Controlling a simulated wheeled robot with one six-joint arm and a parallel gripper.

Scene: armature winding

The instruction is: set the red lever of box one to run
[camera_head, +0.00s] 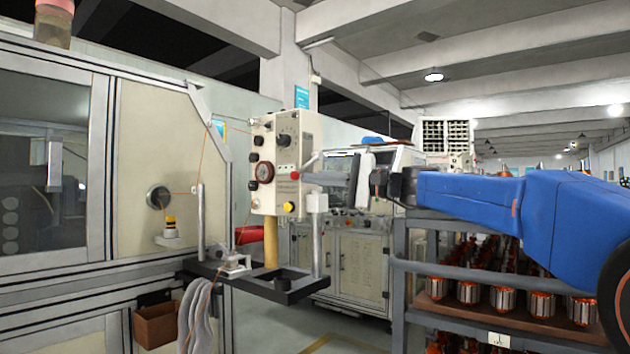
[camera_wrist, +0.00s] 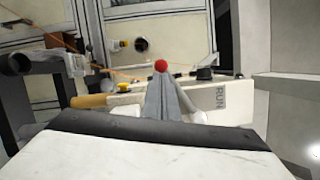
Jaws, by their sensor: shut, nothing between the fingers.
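The cream control box (camera_head: 283,150) stands on a yellow post beside the machine. The red ball (camera_head: 294,175) of its lever shows at the box's right edge. In the wrist view the red ball (camera_wrist: 160,66) appears right at the tips of my gripper (camera_wrist: 165,82). My gripper (camera_head: 306,177) is shut and empty, reaching in from the right; I cannot tell whether it touches the lever. The RUN label (camera_wrist: 220,95) is on the box, right of the fingers in the wrist view. The lever's stem is partly hidden by the fingers.
A yellow knob (camera_head: 289,207) is low on the box, below a dial. A dark tray (camera_head: 290,291) lies under it. The winding machine (camera_head: 140,130) fills the left, with thread running near the box. A rack (camera_head: 420,282) of armatures stands below my arm.

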